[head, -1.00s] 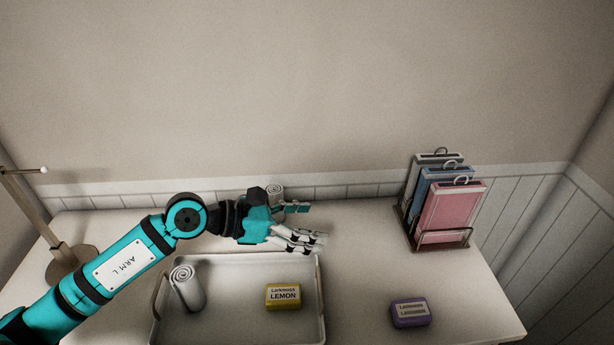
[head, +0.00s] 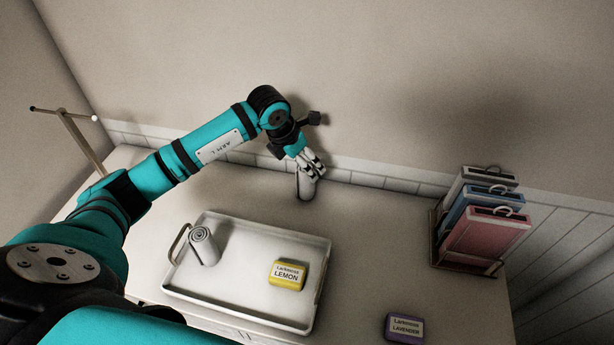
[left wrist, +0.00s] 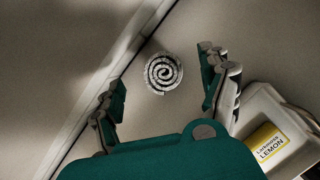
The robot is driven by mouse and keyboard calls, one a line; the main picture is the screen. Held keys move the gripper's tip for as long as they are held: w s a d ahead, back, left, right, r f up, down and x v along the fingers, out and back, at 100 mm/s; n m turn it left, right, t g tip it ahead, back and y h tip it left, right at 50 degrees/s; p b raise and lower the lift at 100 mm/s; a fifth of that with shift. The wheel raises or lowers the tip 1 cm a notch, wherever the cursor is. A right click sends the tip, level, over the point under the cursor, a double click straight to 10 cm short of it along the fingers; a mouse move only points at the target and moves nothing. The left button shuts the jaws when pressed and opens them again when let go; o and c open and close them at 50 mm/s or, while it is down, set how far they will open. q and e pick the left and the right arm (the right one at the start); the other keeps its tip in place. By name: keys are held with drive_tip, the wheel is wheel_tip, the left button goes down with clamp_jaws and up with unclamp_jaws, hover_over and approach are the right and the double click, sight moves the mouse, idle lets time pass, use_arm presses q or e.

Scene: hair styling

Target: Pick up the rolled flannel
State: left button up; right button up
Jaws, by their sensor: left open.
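A white rolled flannel (head: 305,188) stands upright on the table near the back wall. In the left wrist view its spiral end (left wrist: 163,72) faces the camera. My left gripper (head: 311,165) is above it, fingers pointing down, partly covering its top in the head view. In the left wrist view the fingers are open, one on each side of the spiral, with gaps between. A second rolled flannel (head: 204,246) is in the tray at its left end, clear of the gripper. My right gripper is not in view.
The white tray (head: 240,300) holds a yellow lemon box (head: 287,275). A purple lavender box (head: 404,328) lies right of the tray. A wooden stand (head: 83,142) is at the left. The wall is close behind the upright flannel.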

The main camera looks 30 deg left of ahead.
sight(305, 189)
use_arm(q)
drive_tip(key=shift+w+d+f, duration=0.15)
drive_tip(key=shift+w+f, duration=0.15)
drive_tip(key=shift+f, duration=0.25)
drive_tip(key=shift+w+f, duration=0.1)
drive_tip(key=shift+f, duration=0.4)
drive_tip(key=shift+d+f+p, duration=0.1)
drive_tip(key=shift+f+p, duration=0.2)
drive_tip(key=shift+p, duration=0.25)
drive_tip(key=p+x, duration=0.1)
drive_tip(key=x, duration=0.2)
drive_tip(key=shift+d+f+p, duration=0.15)
drive_tip(key=shift+f+p, duration=0.15)
drive_tip(key=shift+p, duration=0.05)
drive_tip(key=shift+w+f, duration=0.2)
drive_tip(key=shift+f, duration=0.25)
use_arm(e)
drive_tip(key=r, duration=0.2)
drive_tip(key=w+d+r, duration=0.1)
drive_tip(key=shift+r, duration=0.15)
use_arm(q)
drive_tip(key=c, duration=1.3)
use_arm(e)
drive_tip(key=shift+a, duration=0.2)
